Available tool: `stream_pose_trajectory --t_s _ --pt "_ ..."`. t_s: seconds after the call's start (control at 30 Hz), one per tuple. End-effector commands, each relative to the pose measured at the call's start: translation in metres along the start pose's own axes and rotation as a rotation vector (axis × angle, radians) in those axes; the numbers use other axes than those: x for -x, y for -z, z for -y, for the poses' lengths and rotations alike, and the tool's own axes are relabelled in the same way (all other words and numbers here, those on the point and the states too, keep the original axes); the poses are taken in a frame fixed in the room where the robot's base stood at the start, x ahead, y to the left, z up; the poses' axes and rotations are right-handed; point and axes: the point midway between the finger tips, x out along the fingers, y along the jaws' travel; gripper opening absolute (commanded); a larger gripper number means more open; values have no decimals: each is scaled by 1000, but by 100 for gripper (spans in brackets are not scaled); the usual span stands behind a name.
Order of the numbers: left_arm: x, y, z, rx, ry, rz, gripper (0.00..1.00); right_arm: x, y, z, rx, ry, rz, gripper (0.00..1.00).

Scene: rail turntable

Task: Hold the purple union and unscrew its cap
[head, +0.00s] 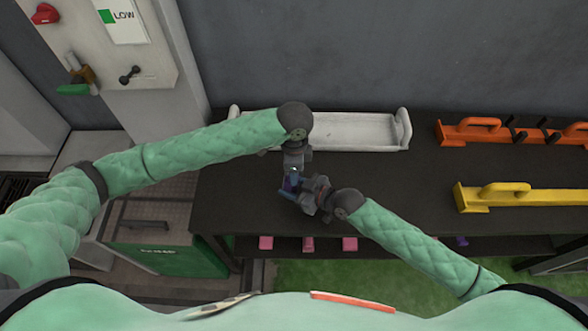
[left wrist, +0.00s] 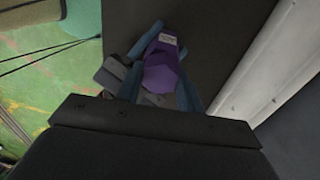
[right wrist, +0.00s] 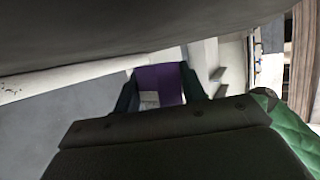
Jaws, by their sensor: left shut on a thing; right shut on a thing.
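The purple union (head: 291,182) is held between my two grippers above the dark table. In the left wrist view its purple body (left wrist: 163,68) carries a small pale label and sits between the blue-grey fingers. My left gripper (head: 292,172) is shut on the union from the back. My right gripper (head: 303,189) is shut on it from the front right. In the right wrist view a purple part (right wrist: 158,82) with a pale patch lies between the dark fingers. Which part is the cap, and how far it is threaded on, I cannot tell.
A white tray (head: 360,148) lies at the back of the dark table (head: 400,180). An orange rack (head: 470,140) and a yellow handled bar (head: 520,202) lie to the right. Pink blocks (head: 308,244) sit on a lower shelf. The table between union and yellow bar is clear.

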Motion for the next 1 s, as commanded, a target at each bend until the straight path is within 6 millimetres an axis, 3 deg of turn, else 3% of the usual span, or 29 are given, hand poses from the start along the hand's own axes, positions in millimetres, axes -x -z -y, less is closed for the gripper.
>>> stream_pose_trajectory --t_s 0.27,0.7,1.0 --pt "0 0 0 14 0 -2 10 0 1 1 2 1 -3 0" --pt "0 -2 2 461 -1 -31 10 0 1 0 2 0 -2 0" --pt "0 -3 3 525 0 -34 10 0 0 0 2 -1 -1 0"
